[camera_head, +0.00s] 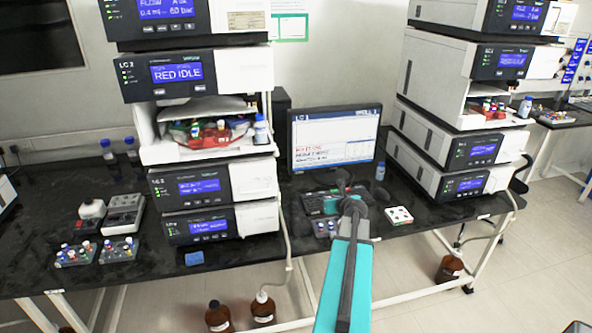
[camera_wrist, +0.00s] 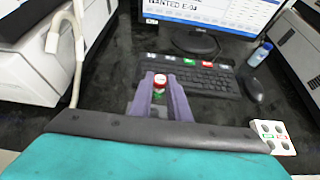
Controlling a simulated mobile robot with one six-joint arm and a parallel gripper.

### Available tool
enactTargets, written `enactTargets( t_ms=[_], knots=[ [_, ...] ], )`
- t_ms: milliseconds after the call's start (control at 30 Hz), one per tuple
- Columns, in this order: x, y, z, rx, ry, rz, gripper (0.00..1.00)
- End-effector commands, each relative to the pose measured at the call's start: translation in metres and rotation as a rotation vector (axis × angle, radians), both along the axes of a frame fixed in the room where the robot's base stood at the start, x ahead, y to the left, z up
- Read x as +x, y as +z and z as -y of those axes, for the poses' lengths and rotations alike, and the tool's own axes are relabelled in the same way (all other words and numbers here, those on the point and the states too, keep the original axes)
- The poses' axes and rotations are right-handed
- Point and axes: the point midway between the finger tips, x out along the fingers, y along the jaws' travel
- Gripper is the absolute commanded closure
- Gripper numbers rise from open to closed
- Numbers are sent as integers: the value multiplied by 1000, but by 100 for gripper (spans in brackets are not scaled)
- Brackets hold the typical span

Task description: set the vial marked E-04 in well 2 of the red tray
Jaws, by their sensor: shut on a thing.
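Something green shows just below the cap; no mark on the vial is readable. In the head view my gripper (camera_head: 345,188) is in front of the monitor, small and dark, and the vial cannot be made out. A red tray (camera_head: 208,141) sits in the open bay of the left stack, whose display reads RED IDLE. Several vials stand in or around it. Its well numbers cannot be read.
The monitor (camera_head: 334,140) shows WANTED E-04 in the wrist view. A keyboard (camera_wrist: 215,82) and mouse (camera_wrist: 254,90) lie ahead. Vial racks (camera_head: 75,255) stand on the left bench. A white block (camera_head: 399,215) lies right of my arm. The right stack (camera_head: 430,80) has another open bay.

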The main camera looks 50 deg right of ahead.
Motion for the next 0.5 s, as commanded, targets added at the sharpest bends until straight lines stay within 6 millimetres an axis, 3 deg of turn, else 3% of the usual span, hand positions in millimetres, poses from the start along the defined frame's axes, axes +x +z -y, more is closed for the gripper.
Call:
enactTargets(
  t_ms=[300,500],
  knots=[
    [0,-29,0,0,0,0,98],
    [0,-35,0,0,0,0,98]
  ],
)
